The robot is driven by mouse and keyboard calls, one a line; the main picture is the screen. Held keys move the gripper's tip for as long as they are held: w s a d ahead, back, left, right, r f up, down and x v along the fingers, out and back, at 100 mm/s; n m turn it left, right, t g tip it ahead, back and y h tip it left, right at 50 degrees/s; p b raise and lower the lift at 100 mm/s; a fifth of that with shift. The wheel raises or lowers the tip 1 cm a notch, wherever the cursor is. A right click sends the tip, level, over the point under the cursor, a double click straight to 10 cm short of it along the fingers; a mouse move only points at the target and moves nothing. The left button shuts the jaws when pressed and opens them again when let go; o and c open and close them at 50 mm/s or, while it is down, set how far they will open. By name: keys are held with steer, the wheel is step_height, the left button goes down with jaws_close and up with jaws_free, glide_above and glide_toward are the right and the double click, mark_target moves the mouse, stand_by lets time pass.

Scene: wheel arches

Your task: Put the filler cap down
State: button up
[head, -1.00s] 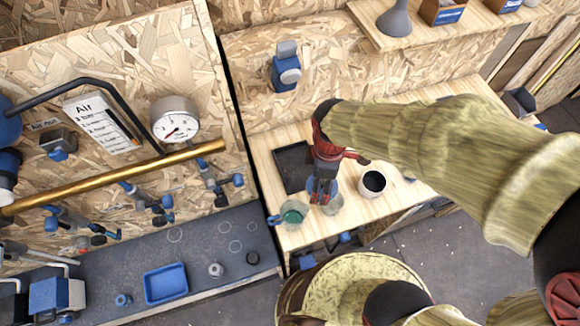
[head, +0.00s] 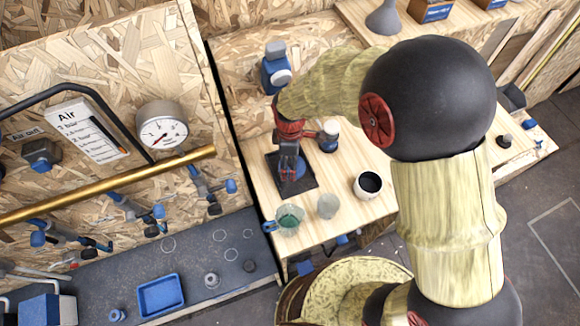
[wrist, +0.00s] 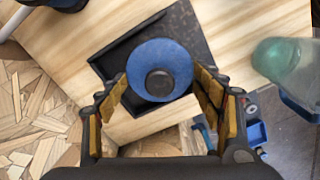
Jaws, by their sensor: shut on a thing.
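The filler cap is a blue disc with a dark round knob, seen in the wrist view (wrist: 148,56) between the fingertips. My gripper (wrist: 161,80) is shut on it. In the head view my gripper (head: 289,170) points down over the dark square tray (head: 305,182) on the wooden bench, and a bit of the blue cap shows at its tips. The tray also shows behind the cap in the wrist view (wrist: 196,34). The cap hides the tray's middle, and I cannot tell whether the cap touches it.
The board with the gauge (head: 161,130) rises at the left.

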steer(key=shift+f, duration=1.6)
steer(key=shift+b, duration=0.3)
steer(key=shift+f, duration=0.15)
steer(key=o, duration=1)
step_height(320, 180, up, 12)
steer(key=shift+r+p, duration=0.15)
steer(key=shift+p, duration=0.75)
